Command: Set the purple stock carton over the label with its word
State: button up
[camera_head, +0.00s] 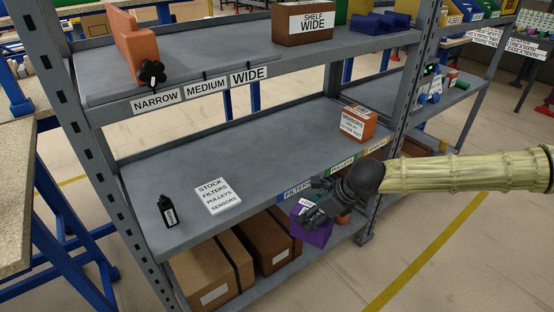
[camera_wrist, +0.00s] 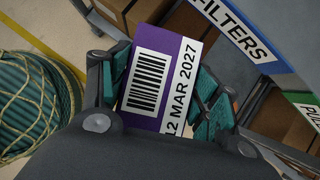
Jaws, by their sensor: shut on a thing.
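My gripper (camera_head: 318,207) is shut on the purple stock carton (camera_head: 312,234) and holds it in front of the middle shelf, near the shelf's front edge. The carton's own word cannot be read. The blue FILTERS label (camera_head: 296,190) is on the shelf edge just behind the gripper; it also shows in the wrist view (camera_wrist: 240,30). Right of it are a green PULLEYS label (camera_head: 342,165) and a yellow-orange label (camera_head: 375,147).
An orange SENSORS carton (camera_head: 357,125) stands on the shelf at the right. A white STOCK list card (camera_head: 218,197) and a small black bottle (camera_head: 167,211) are at the left. The shelf behind FILTERS and PULLEYS looks clear.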

jog(key=s+a+r+m+t+h+p, duration=0.2)
jog(key=a+r+m+p, duration=0.1)
jog(key=r+m+p, duration=0.3)
jog(key=s+a+r+m+t+h+p, duration=0.1)
jog(key=s+a+r+m+h+p, duration=0.15)
jog(key=r+p, duration=0.45)
jog(key=shift+m+y, duration=0.25)
jog(key=w+a, duration=0.1)
jog(key=w, duration=0.5)
jog(key=w+a+p, duration=0.1)
jog(key=w+a, duration=0.1)
jog(key=w, duration=0.4)
jog(key=w+a+p, duration=0.1)
jog(key=w+a, duration=0.1)
jog(key=w, duration=0.4)
jog(key=shift+f, duration=0.15)
jog(key=o, duration=1.2)
jog(key=shift+f, duration=0.1)
jog(key=shift+b+v, duration=0.3)
jog(key=shift+v, duration=3.55)
